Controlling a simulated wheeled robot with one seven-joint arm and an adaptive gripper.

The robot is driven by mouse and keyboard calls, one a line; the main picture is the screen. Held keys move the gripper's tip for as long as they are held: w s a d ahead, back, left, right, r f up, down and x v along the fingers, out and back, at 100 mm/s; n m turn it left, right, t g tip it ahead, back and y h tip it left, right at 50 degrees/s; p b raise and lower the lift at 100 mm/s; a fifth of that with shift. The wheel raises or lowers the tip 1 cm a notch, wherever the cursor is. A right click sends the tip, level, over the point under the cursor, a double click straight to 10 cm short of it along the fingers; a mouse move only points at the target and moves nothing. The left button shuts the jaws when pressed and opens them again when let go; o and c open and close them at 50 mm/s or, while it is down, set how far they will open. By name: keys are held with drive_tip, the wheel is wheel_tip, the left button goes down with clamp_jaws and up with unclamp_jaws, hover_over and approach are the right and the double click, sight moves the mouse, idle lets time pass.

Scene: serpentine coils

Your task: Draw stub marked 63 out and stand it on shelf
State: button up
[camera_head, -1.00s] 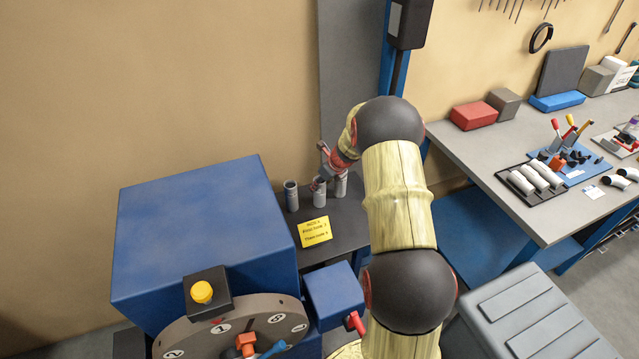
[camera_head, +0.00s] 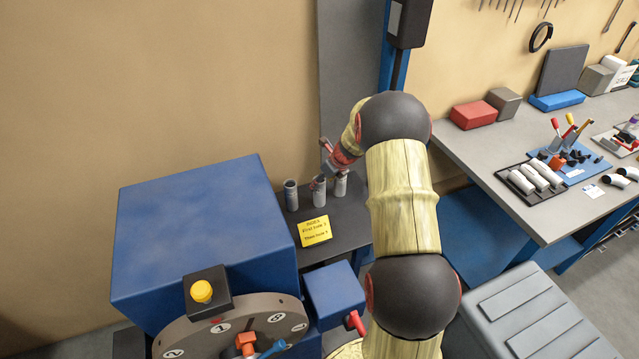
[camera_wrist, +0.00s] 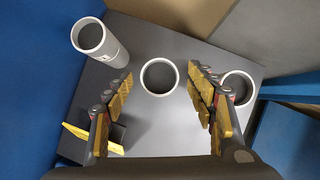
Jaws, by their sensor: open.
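Three grey, hollow stubs stand upright in a row on a dark shelf (camera_head: 348,222): a left stub (camera_head: 291,196), a middle stub (camera_head: 319,194) and a right stub (camera_head: 341,187). No number 63 can be read on any of them. My gripper (camera_wrist: 161,88) is open and empty, above the row. In the wrist view the middle stub's round mouth (camera_wrist: 159,62) shows between the spread fingers, with the left stub (camera_wrist: 108,48) beyond the left finger and the right stub (camera_wrist: 251,88) partly behind the right finger. Contact with the middle stub is not visible.
A blue box-shaped machine (camera_head: 200,215) with a numbered round plate (camera_head: 200,340) and a red-handled side box (camera_head: 333,297) stands left of the shelf. A yellow note (camera_head: 314,231) is at the shelf's front. A cluttered workbench (camera_head: 470,150) is at the right.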

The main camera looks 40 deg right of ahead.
drive_tip(key=v, duration=0.9)
drive_tip(key=shift+r, duration=0.35)
drive_tip(key=shift+s, duration=0.1)
